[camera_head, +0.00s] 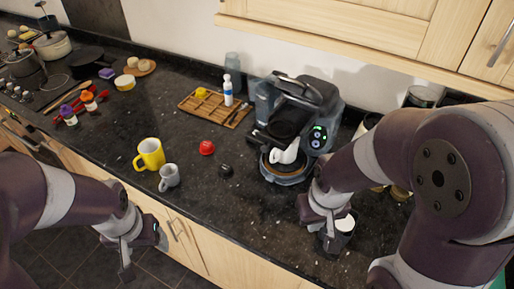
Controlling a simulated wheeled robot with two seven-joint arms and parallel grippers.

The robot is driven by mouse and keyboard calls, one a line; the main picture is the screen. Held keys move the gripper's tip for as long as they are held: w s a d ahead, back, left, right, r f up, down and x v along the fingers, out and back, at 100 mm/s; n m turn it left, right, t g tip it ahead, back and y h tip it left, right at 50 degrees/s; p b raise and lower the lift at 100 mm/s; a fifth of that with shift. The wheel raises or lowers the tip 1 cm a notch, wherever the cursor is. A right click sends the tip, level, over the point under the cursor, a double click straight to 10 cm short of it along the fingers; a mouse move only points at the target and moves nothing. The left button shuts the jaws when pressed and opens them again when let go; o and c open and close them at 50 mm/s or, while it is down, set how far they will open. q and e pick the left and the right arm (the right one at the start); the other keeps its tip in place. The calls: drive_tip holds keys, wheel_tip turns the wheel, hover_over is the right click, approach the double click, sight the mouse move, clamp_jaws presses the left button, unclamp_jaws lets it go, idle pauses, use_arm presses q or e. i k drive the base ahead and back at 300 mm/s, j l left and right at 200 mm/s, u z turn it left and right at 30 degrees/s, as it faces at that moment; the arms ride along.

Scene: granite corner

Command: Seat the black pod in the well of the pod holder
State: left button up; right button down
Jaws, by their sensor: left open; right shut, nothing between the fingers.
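The small black pod (226,170) lies on the dark counter, left of the coffee machine (318,97). The machine's upper part appears raised, with a black part beneath it. I cannot clearly make out the pod holder or its well. My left gripper (126,268) hangs in front of the counter edge, over the floor, open and away from the pod. My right gripper (330,236) is shut and empty, low over the counter at the right of the machine, next to a dark cup (344,224) with a pale top. It is well to the right of the pod.
A red pod (206,148), a yellow mug (149,154) and a grey mug (169,178) stand left of the black pod. A white cup (285,155) is in the machine. A wooden tray (190,103) with a bottle (228,91) lies behind. Counter around the black pod is clear.

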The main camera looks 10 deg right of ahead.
sight(281, 133)
drive_tip(key=i+j+u, duration=0.2)
drive_tip(key=u, duration=0.2)
drive_tip(key=i+j+u, duration=0.3)
drive_tip(key=u, duration=0.15)
